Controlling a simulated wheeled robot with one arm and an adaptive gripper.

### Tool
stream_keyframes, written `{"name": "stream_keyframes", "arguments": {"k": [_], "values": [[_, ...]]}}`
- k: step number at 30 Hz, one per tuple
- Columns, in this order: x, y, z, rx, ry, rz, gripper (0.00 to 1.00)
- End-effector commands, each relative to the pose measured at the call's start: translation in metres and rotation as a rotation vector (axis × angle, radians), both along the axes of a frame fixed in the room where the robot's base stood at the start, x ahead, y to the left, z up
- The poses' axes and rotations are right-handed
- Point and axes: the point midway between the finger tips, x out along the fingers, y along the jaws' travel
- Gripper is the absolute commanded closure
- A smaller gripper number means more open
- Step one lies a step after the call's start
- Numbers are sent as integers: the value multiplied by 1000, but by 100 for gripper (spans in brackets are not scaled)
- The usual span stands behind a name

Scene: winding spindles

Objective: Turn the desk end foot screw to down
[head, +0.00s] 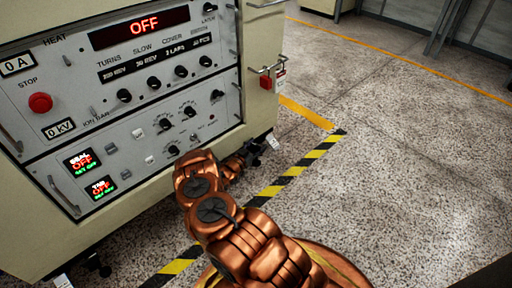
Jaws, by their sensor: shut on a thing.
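The cream cabinet (262,70) stands on feet above the speckled floor. A dark foot screw (258,146) shows at its lower right corner, beside a small white tag (272,140). My copper arm reaches from the bottom of the head view to this corner. My dark gripper (247,152) is at this foot screw and shut on it. The fingers and the screw overlap, so their contact is hard to make out. Another foot (101,267) shows under the cabinet at lower left, with a white tag (62,281) near it.
The control panel (130,90) with knobs, a red stop button (40,103) and displays reading OFF faces me. A red padlock (266,82) hangs on the cabinet's right side. Black-and-yellow tape (290,172) crosses the floor. The floor to the right is clear.

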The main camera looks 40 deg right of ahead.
Motion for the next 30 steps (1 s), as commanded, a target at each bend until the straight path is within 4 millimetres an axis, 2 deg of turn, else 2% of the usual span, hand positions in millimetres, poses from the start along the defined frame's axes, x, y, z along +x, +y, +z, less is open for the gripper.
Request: {"name": "stream_keyframes", "arguments": {"k": [10,27,28,30], "values": [[2,1,0,-1,1,-98,71],[1,0,0,-1,2,-122,71],[1,0,0,-1,2,-122,35],[1,0,0,-1,2,-122,28]]}}
